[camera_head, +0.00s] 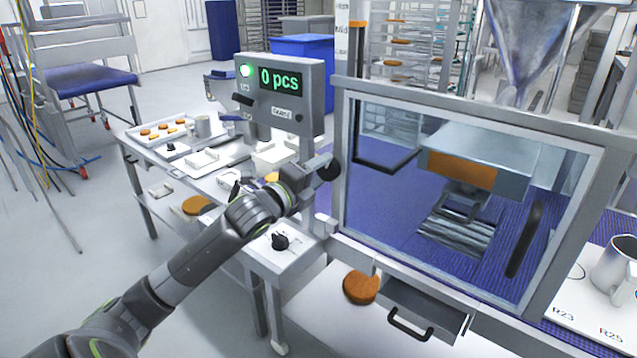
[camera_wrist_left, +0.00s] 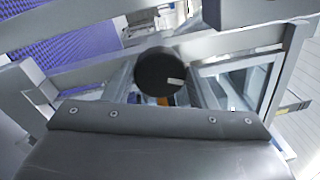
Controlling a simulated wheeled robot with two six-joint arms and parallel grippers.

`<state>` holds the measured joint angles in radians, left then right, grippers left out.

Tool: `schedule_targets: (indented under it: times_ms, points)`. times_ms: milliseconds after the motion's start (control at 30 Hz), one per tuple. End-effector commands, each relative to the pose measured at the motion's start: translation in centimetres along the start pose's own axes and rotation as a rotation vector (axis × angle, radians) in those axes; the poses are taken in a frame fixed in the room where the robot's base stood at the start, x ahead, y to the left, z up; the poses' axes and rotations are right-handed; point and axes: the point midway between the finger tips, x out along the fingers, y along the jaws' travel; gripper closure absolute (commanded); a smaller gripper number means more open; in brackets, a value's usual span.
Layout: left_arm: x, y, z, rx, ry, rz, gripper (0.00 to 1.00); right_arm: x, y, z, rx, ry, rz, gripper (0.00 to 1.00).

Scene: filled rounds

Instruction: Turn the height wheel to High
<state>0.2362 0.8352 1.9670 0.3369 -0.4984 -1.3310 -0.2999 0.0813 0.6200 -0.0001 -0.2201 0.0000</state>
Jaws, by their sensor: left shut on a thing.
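The height wheel (camera_head: 328,167) is a dark round knob on the machine's left frame post. In the left wrist view the wheel (camera_wrist_left: 153,72) faces me, with a white mark on its right side. My left gripper (camera_head: 318,173) is at the wheel and shut on it; its fingertips are hard to make out. A scale strip (camera_head: 342,42) with small labels, one reading Mid, runs up the post above. My right gripper is not in view.
A display box (camera_head: 280,88) reading 0 pcs with a green light stands left of the wheel. A clear-windowed guard door (camera_head: 528,240) with a black handle is to the right. A side table (camera_head: 150,135) holds trays.

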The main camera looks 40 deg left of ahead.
Motion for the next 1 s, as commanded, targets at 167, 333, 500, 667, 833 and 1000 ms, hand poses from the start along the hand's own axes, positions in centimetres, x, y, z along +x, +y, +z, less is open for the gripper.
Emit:
schedule_targets:
  times_ms: [167, 333, 500, 667, 833, 1000]
  points:
    - [0.0, 0.4, -0.1, 0.168, 0.011, 0.003, 0.71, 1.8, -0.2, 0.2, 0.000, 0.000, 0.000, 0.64]
    - [0.0, 0.3, -0.1, 0.328, 0.021, 0.006, 0.71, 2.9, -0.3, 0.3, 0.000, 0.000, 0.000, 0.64]
    - [0.0, 0.2, -0.1, 0.489, 0.032, 0.008, 0.71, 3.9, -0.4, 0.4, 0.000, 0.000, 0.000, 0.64]
    - [0.0, 0.1, -0.1, 0.640, 0.042, 0.009, 0.71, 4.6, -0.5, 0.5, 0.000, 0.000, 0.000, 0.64]
    - [0.0, -0.1, -0.1, 0.790, 0.052, 0.010, 0.71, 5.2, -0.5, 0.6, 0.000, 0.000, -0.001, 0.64]
    - [0.0, -0.1, -0.1, 0.922, 0.061, 0.013, 0.71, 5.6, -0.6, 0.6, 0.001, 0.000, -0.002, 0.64]
